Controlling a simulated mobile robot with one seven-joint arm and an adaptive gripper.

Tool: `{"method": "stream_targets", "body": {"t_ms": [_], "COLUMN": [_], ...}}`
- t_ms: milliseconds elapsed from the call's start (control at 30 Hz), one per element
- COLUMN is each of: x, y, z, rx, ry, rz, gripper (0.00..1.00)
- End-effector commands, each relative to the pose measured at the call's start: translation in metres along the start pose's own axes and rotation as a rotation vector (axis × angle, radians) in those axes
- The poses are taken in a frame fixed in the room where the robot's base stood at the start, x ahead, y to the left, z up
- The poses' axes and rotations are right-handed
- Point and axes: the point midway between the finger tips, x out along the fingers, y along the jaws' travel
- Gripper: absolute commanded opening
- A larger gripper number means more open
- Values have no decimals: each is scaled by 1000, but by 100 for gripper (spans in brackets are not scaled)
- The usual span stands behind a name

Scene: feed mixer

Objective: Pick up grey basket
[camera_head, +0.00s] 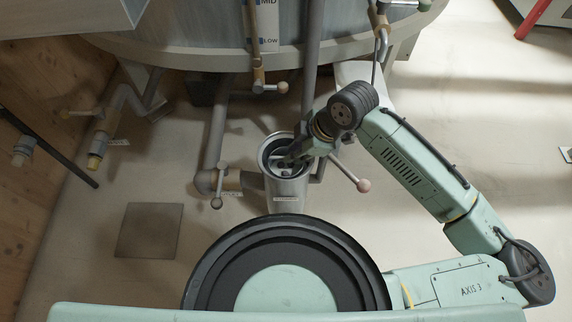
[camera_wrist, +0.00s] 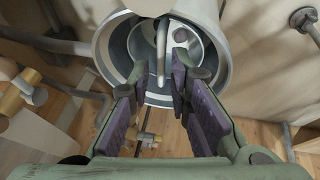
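The grey basket (camera_head: 281,165) sits down inside an upright grey cylindrical housing (camera_head: 287,190) in the head view. In the wrist view the basket (camera_wrist: 187,42) shows as a round grey insert with holes, and a thin upright grey handle (camera_wrist: 161,52) stands out of it. My gripper (camera_wrist: 159,84) is open, its purple-padded fingers apart and pointing at the housing's mouth. The handle lies between the fingertips in the picture; I cannot tell whether either finger touches it. In the head view my gripper (camera_head: 297,150) is over the housing's right rim and hides part of the basket.
A large round tank (camera_head: 200,30) stands behind the housing. A square floor plate (camera_head: 150,230) lies at left. The floor at right is mostly clear.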

Motion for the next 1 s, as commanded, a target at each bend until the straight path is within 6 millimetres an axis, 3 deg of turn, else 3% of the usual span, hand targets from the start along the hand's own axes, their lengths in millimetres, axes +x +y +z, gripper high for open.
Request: {"method": "stream_targets", "body": {"t_ms": [333, 600, 867, 1000], "x": [45, 48, 48, 48], "y": [-2, -2, -2, -2], "z": [-2, -2, -2, -2], "rx": [-1, -1, -1, -1], "ry": [1, 0, 0, 0], "rz": [-1, 0, 0, 0], "gripper": [18, 18, 1, 0]}}
